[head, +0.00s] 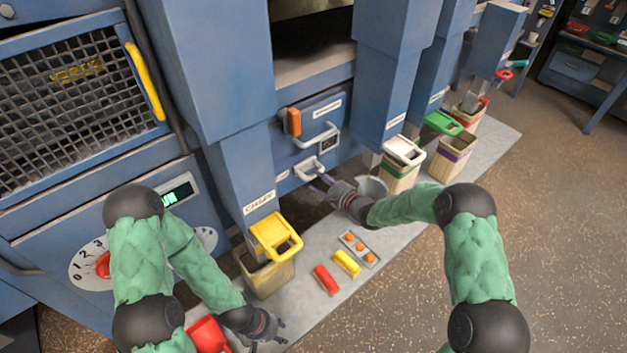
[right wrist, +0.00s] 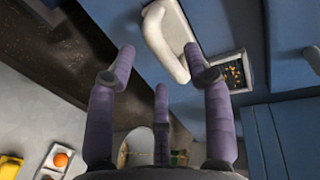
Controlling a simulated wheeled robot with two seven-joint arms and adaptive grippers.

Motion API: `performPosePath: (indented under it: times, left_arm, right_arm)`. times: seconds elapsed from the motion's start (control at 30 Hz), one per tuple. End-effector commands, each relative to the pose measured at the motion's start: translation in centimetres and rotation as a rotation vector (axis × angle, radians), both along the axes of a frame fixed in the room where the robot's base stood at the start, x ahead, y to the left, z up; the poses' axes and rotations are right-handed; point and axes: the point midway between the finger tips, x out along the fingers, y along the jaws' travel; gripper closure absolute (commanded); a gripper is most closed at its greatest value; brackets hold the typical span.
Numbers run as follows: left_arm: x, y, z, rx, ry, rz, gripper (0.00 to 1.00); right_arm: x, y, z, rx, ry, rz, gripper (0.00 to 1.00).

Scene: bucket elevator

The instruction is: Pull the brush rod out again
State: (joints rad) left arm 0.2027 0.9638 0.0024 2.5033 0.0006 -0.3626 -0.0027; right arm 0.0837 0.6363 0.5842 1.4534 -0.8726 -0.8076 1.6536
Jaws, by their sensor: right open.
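A pale loop handle (head: 307,168) sticks out low on the blue machine front, below a drawer with a larger grey handle (head: 318,137). I cannot tell for sure that it is the brush rod's handle; no rod shaft shows. My right gripper (head: 327,181) is just in front of it. In the right wrist view its purple fingers (right wrist: 160,55) are spread, with a pale handle (right wrist: 165,40) at and beyond the tips, not gripped. My left gripper (head: 275,332) is low over the bench's front end, apart from the handle; its finger opening is too small to judge.
A bin with a yellow lid (head: 276,236) stands left of the handle; bins with white (head: 404,151) and green lids (head: 442,122) stand right. Red (head: 326,280) and yellow (head: 347,263) blocks and a tray of orange balls (head: 346,236) lie on the grey ledge.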

Motion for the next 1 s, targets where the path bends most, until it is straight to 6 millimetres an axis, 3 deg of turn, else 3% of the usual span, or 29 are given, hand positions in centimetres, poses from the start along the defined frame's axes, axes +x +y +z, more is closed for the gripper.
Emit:
performPosePath:
  times: [0.3,0.63,0.67,0.83,1.0]
  left_arm:
    - [0.0,0.0,-1.4,0.000,0.000,0.000,0.60]
    - [0.0,0.0,-1.4,0.000,0.000,0.000,0.60]
    - [0.0,0.0,-1.4,0.000,0.000,0.000,0.60]
    - [0.0,0.0,-1.4,0.000,0.000,0.000,0.60]
    - [0.0,0.0,-1.4,0.000,0.000,0.000,0.60]
  right_arm:
    - [2.7,2.1,-0.8,0.000,-0.001,-0.001,0.49]
    - [3.0,2.3,-0.7,0.000,0.000,-0.001,0.49]
    - [3.0,2.3,-0.7,0.000,0.000,-0.001,0.52]
    - [3.0,2.3,-0.8,0.000,0.000,-0.001,1.00]
    - [3.0,2.3,-0.8,0.000,0.000,-0.001,1.00]
